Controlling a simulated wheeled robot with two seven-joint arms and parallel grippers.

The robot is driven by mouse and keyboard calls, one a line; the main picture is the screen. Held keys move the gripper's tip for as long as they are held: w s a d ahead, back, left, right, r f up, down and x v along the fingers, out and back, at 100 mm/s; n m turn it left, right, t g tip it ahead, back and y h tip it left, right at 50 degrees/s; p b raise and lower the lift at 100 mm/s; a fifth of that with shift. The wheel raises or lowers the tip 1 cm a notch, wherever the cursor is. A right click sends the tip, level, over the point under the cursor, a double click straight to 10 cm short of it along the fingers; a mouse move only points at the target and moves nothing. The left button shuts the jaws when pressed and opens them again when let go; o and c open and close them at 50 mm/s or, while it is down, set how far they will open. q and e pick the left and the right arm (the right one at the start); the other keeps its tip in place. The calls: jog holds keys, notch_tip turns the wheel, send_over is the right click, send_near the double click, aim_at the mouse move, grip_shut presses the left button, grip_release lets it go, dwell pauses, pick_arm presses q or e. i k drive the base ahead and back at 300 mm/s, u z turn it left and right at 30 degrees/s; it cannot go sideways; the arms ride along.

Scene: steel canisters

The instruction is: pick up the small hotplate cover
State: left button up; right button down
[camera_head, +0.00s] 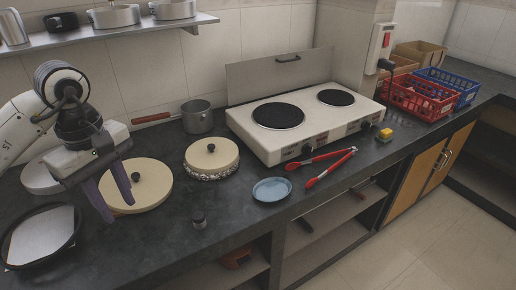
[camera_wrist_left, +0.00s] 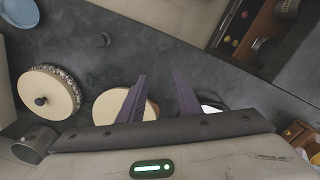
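Two round cream covers with black knobs lie on the dark counter. The smaller cover (camera_head: 211,150) sits on a speckled round base, left of the hotplate (camera_head: 305,122). It also shows at the left of the left wrist view (camera_wrist_left: 60,92). The larger cover (camera_head: 152,197) lies further left; in the left wrist view (camera_wrist_left: 110,106) the fingers partly hide it. My left gripper (camera_head: 119,212) is open and empty, its purple fingers pointing down in front of the larger cover in the head view, apart from the smaller cover. The fingers also show in the left wrist view (camera_wrist_left: 158,74). My right gripper is out of view.
A saucepan (camera_head: 197,117) stands behind the smaller cover. A small dark jar (camera_head: 199,219), a blue plate (camera_head: 272,189) and red tongs (camera_head: 328,166) lie toward the front edge. A black tray (camera_head: 72,240) is at left. Crates (camera_head: 418,98) stand at right. A shelf hangs above.

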aim_at(213, 155)
jog(key=z, duration=0.35)
jog(key=i, duration=1)
